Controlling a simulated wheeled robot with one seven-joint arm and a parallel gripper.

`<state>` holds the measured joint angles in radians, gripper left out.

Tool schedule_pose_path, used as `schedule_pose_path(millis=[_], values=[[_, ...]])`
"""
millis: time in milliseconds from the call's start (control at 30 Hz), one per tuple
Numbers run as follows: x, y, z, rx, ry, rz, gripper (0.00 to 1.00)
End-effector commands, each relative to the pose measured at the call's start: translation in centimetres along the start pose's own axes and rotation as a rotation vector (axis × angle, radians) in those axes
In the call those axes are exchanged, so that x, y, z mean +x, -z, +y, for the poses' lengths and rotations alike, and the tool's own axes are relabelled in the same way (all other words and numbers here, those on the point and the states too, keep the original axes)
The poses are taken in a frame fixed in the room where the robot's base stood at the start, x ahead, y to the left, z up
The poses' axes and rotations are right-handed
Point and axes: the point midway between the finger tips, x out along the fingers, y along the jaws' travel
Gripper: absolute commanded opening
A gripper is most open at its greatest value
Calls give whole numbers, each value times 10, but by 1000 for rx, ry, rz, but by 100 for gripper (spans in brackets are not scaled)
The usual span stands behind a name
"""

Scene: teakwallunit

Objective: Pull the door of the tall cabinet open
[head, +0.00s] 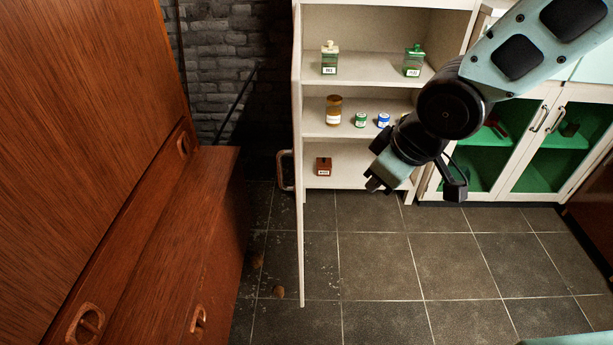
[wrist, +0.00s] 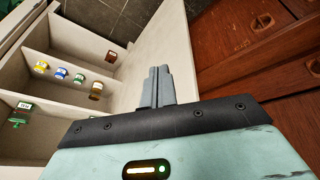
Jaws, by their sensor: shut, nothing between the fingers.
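The tall cabinet (head: 378,87) is cream-white with open shelves, and it also shows in the wrist view (wrist: 62,98). Its door (head: 298,225) stands wide open at the left side, seen almost edge-on in the head view, with a handle (head: 284,170) on its outer, left side. In the wrist view the door's pale inner face (wrist: 152,45) is behind my fingers. My gripper (head: 373,187) is in front of the lower shelves, to the right of the door. Its fingers (wrist: 157,85) are together and hold nothing. I cannot tell whether they touch the door.
Bottles and jars (head: 333,110) stand on the shelves, with a small brown box (head: 323,166) at the bottom. A brown wooden wall unit (head: 190,240) fills the left. A low cabinet with glass doors (head: 535,140) stands at the right. The tiled floor (head: 385,265) in front is clear.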

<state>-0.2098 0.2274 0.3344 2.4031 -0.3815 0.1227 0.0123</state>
Motion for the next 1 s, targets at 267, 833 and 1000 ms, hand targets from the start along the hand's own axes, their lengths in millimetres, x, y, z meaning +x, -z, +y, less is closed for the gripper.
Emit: schedule_pose_path(millis=[267,833,1000], values=[[41,44,51,-128,39,228,0],[73,1,72,-337,600,1053,0],[64,-20,66,-333,696,1151,0]])
